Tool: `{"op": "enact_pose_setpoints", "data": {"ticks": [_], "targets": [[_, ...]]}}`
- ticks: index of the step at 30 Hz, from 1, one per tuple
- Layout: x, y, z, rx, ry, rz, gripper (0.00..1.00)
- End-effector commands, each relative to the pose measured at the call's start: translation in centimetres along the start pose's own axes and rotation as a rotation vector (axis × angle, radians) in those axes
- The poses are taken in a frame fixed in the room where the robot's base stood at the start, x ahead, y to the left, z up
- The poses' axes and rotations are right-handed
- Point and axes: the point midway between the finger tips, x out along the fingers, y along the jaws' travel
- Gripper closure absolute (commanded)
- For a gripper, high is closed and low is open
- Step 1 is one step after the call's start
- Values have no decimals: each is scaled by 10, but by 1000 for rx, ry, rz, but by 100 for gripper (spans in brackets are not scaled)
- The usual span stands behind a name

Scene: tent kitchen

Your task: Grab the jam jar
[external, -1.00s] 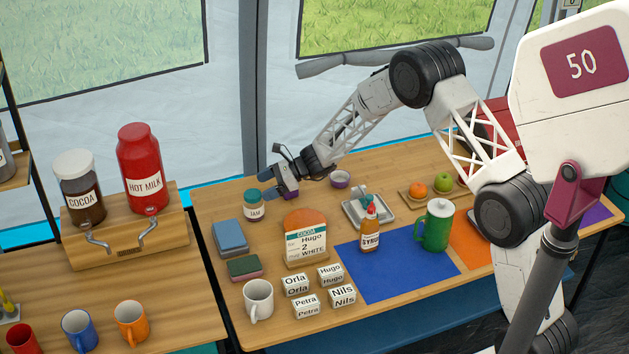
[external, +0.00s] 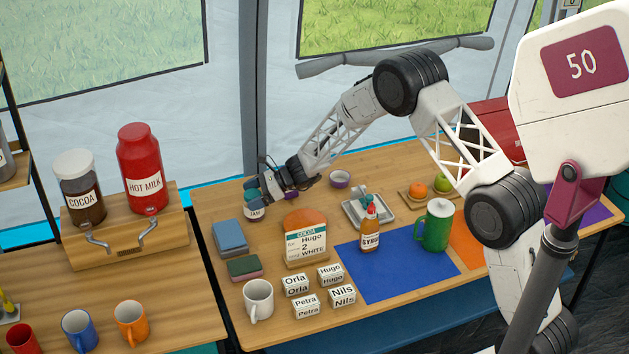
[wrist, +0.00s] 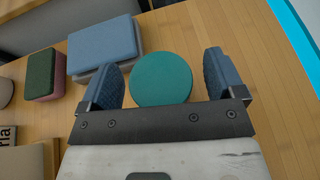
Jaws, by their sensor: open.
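The jam jar (external: 254,212) stands upright on the wooden table, towards its back left. Its round teal lid (wrist: 161,79) shows from above in the wrist view, and my gripper hides part of the jar in the external view. My gripper (external: 264,194) is at the jar, with its blue-padded fingers open. In the wrist view my gripper (wrist: 165,82) has one finger on each side of the lid, with a small gap at each side. I cannot tell how far down the jar the fingertips reach.
A cocoa order card (external: 306,243) stands in front, with several name blocks (external: 296,284) and a white mug (external: 258,300).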

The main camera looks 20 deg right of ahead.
Motion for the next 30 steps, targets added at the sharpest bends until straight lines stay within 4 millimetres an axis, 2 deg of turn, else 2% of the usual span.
{"op": "enact_pose_setpoints", "data": {"ticks": [13, 25, 26, 27, 30], "targets": [[0, 0, 0, 0, 0, 0, 13], [0, 0, 0, 0, 0, 0, 74], [-1, 0, 0, -1, 0, 0, 75], [0, 0, 0, -1, 0, 0, 81], [0, 0, 0, 0, 0, 0, 81]]}}
